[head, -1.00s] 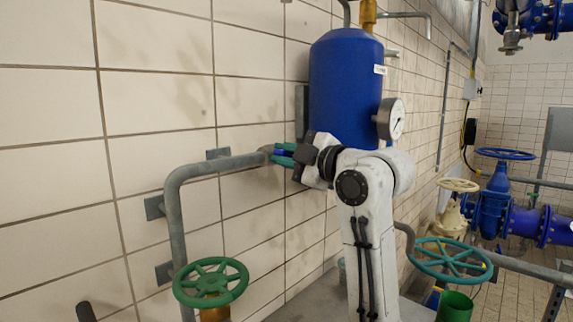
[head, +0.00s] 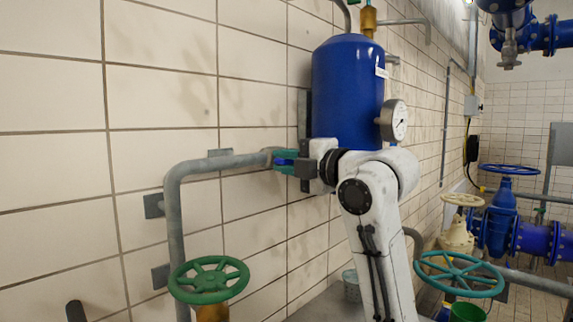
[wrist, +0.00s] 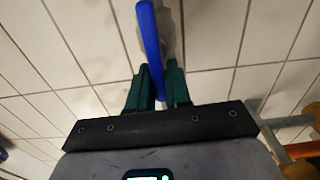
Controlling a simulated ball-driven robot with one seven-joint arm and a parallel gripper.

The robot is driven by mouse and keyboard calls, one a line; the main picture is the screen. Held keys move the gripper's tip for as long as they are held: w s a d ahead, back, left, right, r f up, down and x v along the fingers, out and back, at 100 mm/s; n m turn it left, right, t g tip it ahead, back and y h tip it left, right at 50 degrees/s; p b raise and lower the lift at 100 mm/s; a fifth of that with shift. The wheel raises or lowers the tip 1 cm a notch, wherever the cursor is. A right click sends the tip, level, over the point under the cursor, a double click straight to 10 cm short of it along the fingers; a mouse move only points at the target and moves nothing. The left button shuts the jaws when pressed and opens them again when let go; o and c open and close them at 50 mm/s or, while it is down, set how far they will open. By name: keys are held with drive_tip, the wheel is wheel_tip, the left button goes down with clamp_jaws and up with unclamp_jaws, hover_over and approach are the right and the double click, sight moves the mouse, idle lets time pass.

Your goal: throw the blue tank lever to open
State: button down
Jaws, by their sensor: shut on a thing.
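The blue tank (head: 346,95) stands upright against the tiled wall, behind my arm in the head view. The blue lever (wrist: 150,42) is a long, flat bar in the wrist view, running up and away from between my teal fingers. In the head view only a small bit of blue shows between the fingers, by the end of the grey pipe (head: 215,164). My gripper (head: 284,161) is shut on the lever, with one finger on each side. It also shows in the wrist view (wrist: 158,78). My wrist hides the area below the tank.
A green handwheel (head: 208,280) is low at the left, and a teal handwheel (head: 460,273) is low at the right. A pressure gauge (head: 394,121) sticks out from the tank's right side. Blue valves and pipes (head: 505,215) stand farther right. The wall is close behind my gripper.

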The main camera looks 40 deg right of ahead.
drive_tip(key=shift+f, duration=0.2)
drive_tip(key=c, duration=1.2)
unclamp_jaws()
drive_tip(key=shift+a, duration=0.1)
drive_tip(key=shift+o, duration=0.2)
drive_tip(key=shift+r, duration=0.1)
drive_tip(key=shift+s, duration=0.5)
drive_tip(key=s+b, duration=0.1)
drive_tip(key=s, duration=0.8)
drive_tip(key=shift+s+d, duration=0.25)
drive_tip(key=shift+s, duration=0.15)
